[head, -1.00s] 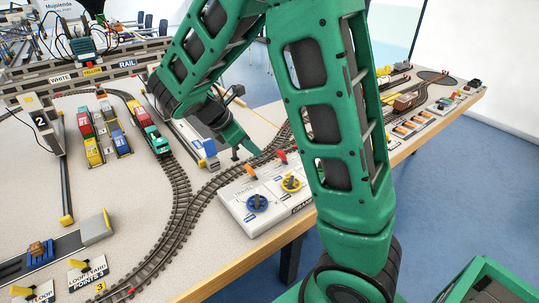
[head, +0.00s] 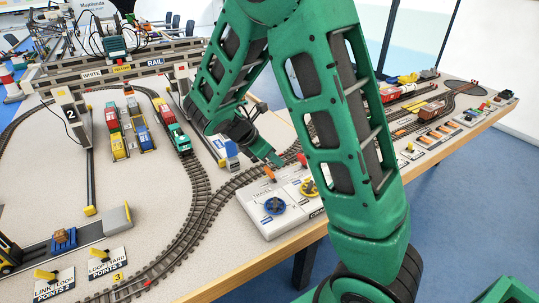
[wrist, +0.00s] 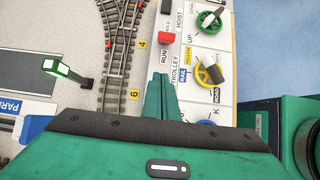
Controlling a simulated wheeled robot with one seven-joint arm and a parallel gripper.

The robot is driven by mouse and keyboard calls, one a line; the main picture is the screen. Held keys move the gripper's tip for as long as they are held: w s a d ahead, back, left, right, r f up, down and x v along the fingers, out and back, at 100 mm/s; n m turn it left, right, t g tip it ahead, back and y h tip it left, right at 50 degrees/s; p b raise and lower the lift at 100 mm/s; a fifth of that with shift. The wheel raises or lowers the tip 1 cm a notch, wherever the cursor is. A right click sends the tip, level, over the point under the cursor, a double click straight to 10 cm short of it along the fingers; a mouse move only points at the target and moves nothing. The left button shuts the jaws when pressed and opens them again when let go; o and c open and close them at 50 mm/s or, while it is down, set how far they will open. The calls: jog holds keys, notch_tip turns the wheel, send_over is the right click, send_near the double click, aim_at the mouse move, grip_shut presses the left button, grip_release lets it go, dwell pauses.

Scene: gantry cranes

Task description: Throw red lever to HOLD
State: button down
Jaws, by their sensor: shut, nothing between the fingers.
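The red lever (wrist: 168,38) stands on the white control panel (wrist: 196,106), between a RUN label and a partly covered label that seems to read HOLD. It also shows in the head view (head: 302,159), close beside my arm. Which way it leans is hard to tell. My gripper (wrist: 160,78) is shut and empty, its fingertips short of the red lever on the RUN side and apart from it in the wrist view. In the head view my gripper (head: 277,161) is just above the panel, near the orange lever (head: 270,173).
A yellow knob (wrist: 208,72) and a green knob (wrist: 208,20) lie right of the lever. A blue knob (head: 275,205) is at the panel's near end. Railway track (wrist: 118,50) runs along the left side.

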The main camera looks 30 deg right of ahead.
aim_at(303, 162)
jog(key=x, duration=0.4)
jog(key=shift+d, duration=0.35)
jog(key=shift+d+r, duration=0.25)
jog(key=shift+d, duration=0.25)
jog(key=shift+d+r, duration=0.25)
jog(key=shift+d, duration=0.2)
jog(key=shift+d+r, duration=0.25)
jog(key=shift+d, duration=0.3)
jog(key=shift+w+a+r, duration=0.1)
